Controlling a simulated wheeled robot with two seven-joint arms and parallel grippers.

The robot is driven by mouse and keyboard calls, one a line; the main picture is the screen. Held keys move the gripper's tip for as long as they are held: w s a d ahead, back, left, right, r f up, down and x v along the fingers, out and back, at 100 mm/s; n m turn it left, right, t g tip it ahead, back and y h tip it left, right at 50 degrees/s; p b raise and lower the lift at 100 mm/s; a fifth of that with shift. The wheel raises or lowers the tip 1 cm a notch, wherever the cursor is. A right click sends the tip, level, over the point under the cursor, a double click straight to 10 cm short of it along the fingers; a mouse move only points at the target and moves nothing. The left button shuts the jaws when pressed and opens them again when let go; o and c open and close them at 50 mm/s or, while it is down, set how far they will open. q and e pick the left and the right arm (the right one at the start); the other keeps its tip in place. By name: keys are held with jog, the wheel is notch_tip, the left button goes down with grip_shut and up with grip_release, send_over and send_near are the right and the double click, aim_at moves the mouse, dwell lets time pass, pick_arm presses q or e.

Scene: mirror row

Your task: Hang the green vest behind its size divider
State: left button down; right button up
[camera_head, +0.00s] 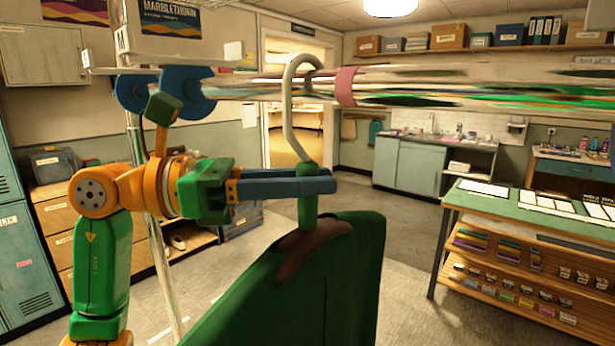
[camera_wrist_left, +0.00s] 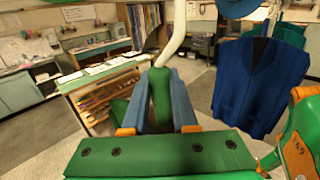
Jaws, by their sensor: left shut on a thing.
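The green vest (camera_head: 330,275) hangs from a hanger with a green neck and a pale hook (camera_head: 290,120) in the head view. My left gripper (camera_head: 325,184) is shut on the green neck, below the rail (camera_head: 450,88). The hook's top reaches the rail's upper edge; I cannot tell whether it rests on the rail. A pink ring (camera_head: 346,87) is on the rail just right of the hook. Blue discs (camera_head: 188,92) are on the rail to the left. The wrist view shows the neck (camera_wrist_left: 160,95) between the fingers. My right gripper is out of view.
A blue vest (camera_wrist_left: 262,85) hangs at the right in the wrist view, with a blue disc (camera_wrist_left: 238,8) above it. A green-topped counter with shelves (camera_head: 530,215) stands at the right. Drawers (camera_head: 60,225) and lockers (camera_head: 20,260) stand at the left. Floor between is clear.

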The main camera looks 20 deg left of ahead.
pick_arm(q)
jog(key=shift+w, duration=0.2)
jog(key=c, duration=0.8)
grip_release()
jog(key=shift+o, duration=0.9)
jog(key=shift+s, duration=0.15)
jog(key=o, duration=0.6)
jog(key=shift+a, duration=0.1)
jog(key=v, duration=1.1)
jog(key=shift+s+a, duration=0.15)
jog(key=shift+a, duration=0.25)
